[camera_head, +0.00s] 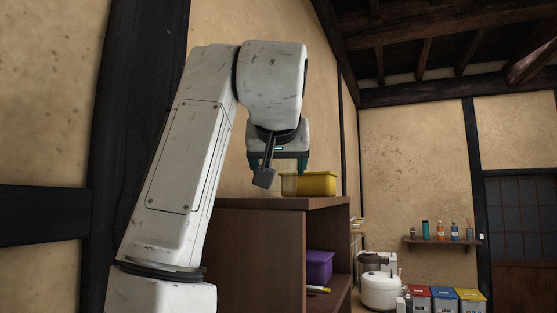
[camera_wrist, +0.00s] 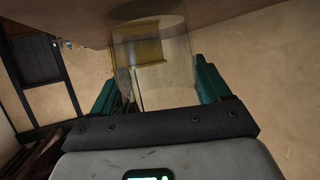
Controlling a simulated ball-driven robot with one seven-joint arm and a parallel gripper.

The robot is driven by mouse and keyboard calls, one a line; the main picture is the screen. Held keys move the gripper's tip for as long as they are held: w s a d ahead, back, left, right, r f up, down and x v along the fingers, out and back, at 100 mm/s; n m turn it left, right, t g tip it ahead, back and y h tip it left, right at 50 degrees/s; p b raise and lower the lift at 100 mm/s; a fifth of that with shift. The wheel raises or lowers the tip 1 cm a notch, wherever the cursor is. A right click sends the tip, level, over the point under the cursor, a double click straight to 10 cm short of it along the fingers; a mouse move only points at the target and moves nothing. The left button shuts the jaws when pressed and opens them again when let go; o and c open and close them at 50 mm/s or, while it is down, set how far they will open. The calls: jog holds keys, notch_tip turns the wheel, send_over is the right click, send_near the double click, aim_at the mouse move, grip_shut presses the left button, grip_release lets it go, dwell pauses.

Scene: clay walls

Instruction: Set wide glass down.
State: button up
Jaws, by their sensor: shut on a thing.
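My gripper (camera_wrist: 155,78) is shut on a wide clear glass (camera_wrist: 180,48), which sits between its two teal fingers in the wrist view. The glass is see-through, and a yellow bin (camera_wrist: 148,50) shows behind it. In the head view my gripper (camera_head: 278,163) hangs above the top of a brown wooden shelf unit (camera_head: 245,203), just left of the yellow bin (camera_head: 318,185). I cannot make out the glass in the head view. Whether its base touches the shelf top cannot be told.
A purple bin (camera_head: 319,266) stands on a lower shelf. The clay wall is close behind the unit. Further back are a white rice cooker (camera_head: 379,290), several coloured bins (camera_head: 444,298) and a wall shelf (camera_head: 440,241) with bottles.

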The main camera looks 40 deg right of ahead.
jog(key=shift+f, duration=0.1)
jog(key=o, duration=1.2)
jog(key=shift+r, duration=0.2)
jog(key=shift+s+a, duration=0.25)
jog(key=b+v, duration=0.4)
jog(key=v, duration=0.7)
jog(key=shift+s+a+r, duration=0.1)
jog(key=shift+r, duration=0.1)
